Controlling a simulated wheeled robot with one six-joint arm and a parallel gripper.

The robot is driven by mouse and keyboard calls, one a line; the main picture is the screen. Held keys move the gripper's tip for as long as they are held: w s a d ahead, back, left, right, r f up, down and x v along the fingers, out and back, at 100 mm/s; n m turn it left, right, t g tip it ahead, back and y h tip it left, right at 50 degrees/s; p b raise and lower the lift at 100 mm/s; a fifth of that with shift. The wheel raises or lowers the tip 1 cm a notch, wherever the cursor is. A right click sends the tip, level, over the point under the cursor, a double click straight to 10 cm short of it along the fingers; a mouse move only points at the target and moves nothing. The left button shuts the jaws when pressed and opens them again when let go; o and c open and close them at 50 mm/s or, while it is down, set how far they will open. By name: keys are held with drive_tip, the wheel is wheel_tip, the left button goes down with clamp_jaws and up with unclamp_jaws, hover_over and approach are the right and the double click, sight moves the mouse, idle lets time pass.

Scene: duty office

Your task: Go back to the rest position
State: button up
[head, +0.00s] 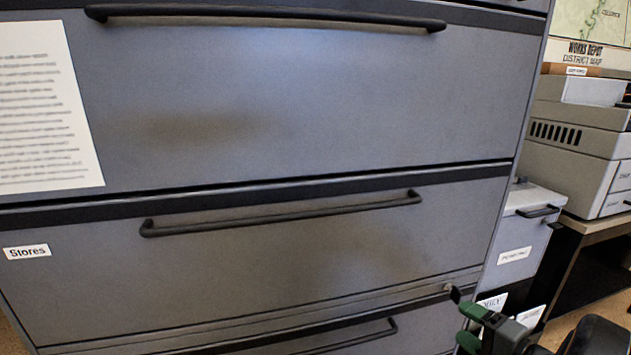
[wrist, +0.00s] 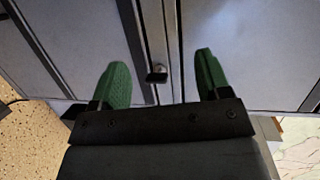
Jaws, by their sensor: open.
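My gripper (head: 476,328) shows at the lower right of the head view, in front of the cabinet's right edge. In the wrist view its two green fingers (wrist: 160,85) are spread apart with nothing between them. A grey drawer cabinet (head: 330,100) fills most of the head view, and its front also shows in the wrist view (wrist: 75,50). A small round knob or lock (head: 447,287) sits on the cabinet near my gripper. It shows beyond and between the fingertips in the wrist view (wrist: 157,73). I cannot tell whether any finger touches the cabinet.
The drawers I see look shut, with black bar handles (head: 280,213). A "Stores" label (head: 27,252) and a paper sheet (head: 45,110) are on the front. To the right stand a small light-grey cabinet (head: 520,230) and a printer (head: 575,160) on a table.

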drive_tip(key=s+a+r+n+g+p, duration=0.2)
drive_tip(key=a+r+n+g+p, duration=0.25)
drive_tip(key=a+r+p, duration=0.35)
drive_tip(key=s+a+r+n+g+p, duration=0.2)
drive_tip(key=a+r+n+g+p, duration=0.1)
drive_tip(key=a+r+g+p, duration=0.4)
drive_tip(key=s+a+r+n+h+p, duration=0.1)
drive_tip(key=r+n+h+p, duration=0.1)
drive_tip(key=r+p, duration=0.6)
drive_tip(key=s+a+r+n+h+p, duration=0.1)
drive_tip(key=a+r+n+h+p, duration=0.1)
drive_tip(key=r+p, duration=0.6)
wheel_tip(320, 180, up, 2)
drive_tip(key=n+h, duration=0.1)
drive_tip(key=h, duration=0.1)
drive_tip(key=shift+s+a+r+t+h+p, duration=0.2)
drive_tip(key=shift+s+a+t+h+p, duration=0.1)
drive_tip(key=shift+t+h, duration=0.1)
drive_tip(key=shift+n, duration=0.35)
drive_tip(key=shift+c, duration=0.4)
